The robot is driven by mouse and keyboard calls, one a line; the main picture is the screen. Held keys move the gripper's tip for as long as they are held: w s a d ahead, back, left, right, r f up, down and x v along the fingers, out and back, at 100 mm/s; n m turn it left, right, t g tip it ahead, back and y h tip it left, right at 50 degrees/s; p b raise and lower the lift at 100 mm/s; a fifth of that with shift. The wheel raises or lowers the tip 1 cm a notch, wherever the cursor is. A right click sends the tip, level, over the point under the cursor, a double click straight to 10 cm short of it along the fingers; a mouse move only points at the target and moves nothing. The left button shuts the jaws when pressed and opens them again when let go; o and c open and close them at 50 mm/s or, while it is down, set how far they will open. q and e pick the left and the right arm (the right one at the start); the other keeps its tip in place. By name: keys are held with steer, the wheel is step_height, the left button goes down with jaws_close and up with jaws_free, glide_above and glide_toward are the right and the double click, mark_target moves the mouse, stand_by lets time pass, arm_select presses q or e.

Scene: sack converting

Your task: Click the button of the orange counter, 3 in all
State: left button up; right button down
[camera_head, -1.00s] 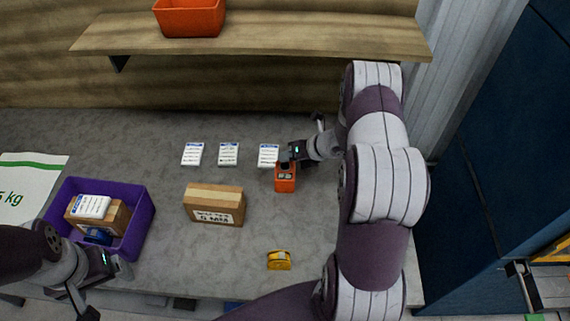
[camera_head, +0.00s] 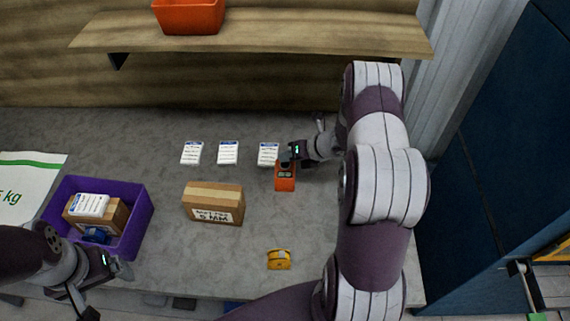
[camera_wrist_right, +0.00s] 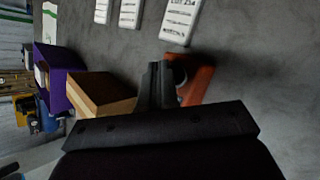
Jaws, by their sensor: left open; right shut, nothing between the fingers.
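The orange counter (camera_head: 285,182) stands on the grey table right of centre, with its small display facing the front. My right gripper (camera_head: 286,160) is shut and empty, with its fingertips at the top of the counter. In the right wrist view the shut fingers (camera_wrist_right: 158,88) overlap the side of the orange counter (camera_wrist_right: 198,82); whether they touch its button cannot be told. My left gripper (camera_head: 112,277) is open at the front left, beside the purple bin and away from the counter.
Three white labelled cards (camera_head: 228,152) lie in a row behind. A cardboard box (camera_head: 214,203) and a yellow object (camera_head: 279,260) stand on the table. A purple bin (camera_head: 140,222) holds a box and a white pack. An orange bin (camera_head: 188,17) sits on the shelf.

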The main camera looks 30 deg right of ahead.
mark_target(288, 164)
steer(key=shift+f+b, duration=0.5)
steer(key=shift+f, duration=0.05)
stand_by(0.7)
stand_by(0.3)
steer(key=shift+r+p, duration=0.65)
steer(key=shift+r, duration=0.3)
step_height(288, 164, up, 5)
steer(key=p, duration=0.4)
stand_by(0.5)
